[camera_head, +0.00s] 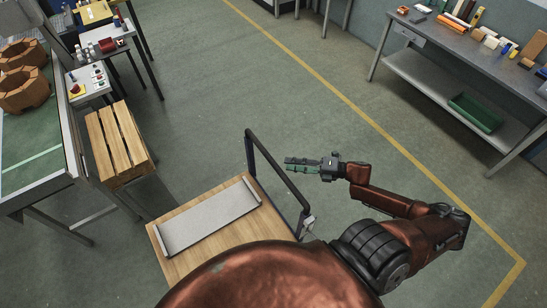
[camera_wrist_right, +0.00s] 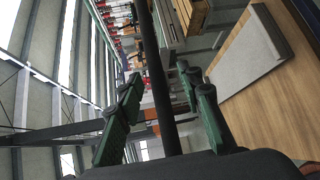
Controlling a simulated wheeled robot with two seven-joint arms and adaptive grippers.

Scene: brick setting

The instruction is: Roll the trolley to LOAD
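The trolley has a wooden deck (camera_head: 225,240) and a dark upright handle frame (camera_head: 262,148) at its right end. A grey-white tray-like panel (camera_head: 207,217) lies on the deck. My right gripper (camera_head: 288,164) is at the handle's top bar, fingers pointing left. In the right wrist view, the dark bar (camera_wrist_right: 157,80) runs between the two green fingers of the gripper (camera_wrist_right: 163,108), which stand apart with gaps beside the bar. Grip contact is not visible. My left gripper is out of view. No LOAD label can be read. My body hides the deck's near part.
A slatted wooden crate or stool (camera_head: 118,140) stands left of the trolley, beside a green-topped table (camera_head: 40,140). A workbench (camera_head: 450,50) with a lower shelf is at upper right. A yellow line (camera_head: 375,130) crosses the open floor between.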

